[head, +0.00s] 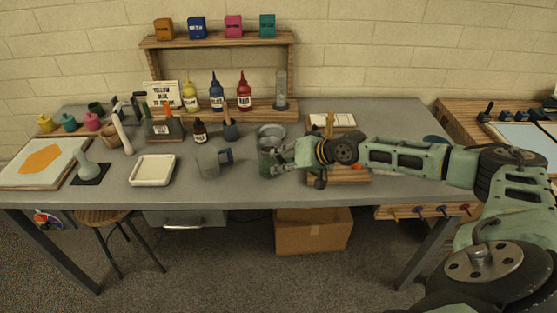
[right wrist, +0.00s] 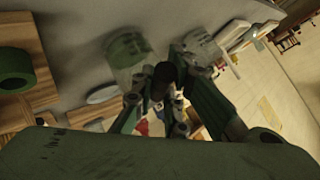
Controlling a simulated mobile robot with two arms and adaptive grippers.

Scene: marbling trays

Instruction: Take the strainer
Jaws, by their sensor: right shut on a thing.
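A round grey metal bowl shape (head: 271,131), which looks like the strainer, shows just behind my right gripper (head: 280,158) in the head view. A green cup (head: 266,165) stands beside the fingertips; it looks like the blurred green cylinder (right wrist: 127,48) in the right wrist view. There, the fingers of my right gripper (right wrist: 163,88) are closed around a dark piece (right wrist: 161,76) that looks like the strainer's handle. The fingers hide most of this piece, and its join to the bowl is not clear. My left gripper is out of view.
A grey jug (head: 208,160) and a white tray (head: 152,170) stand left of the gripper. A wooden shelf (head: 285,105) with bottles stands behind. A white pad (head: 330,121) lies beyond the right arm. The table's front edge is close below the gripper.

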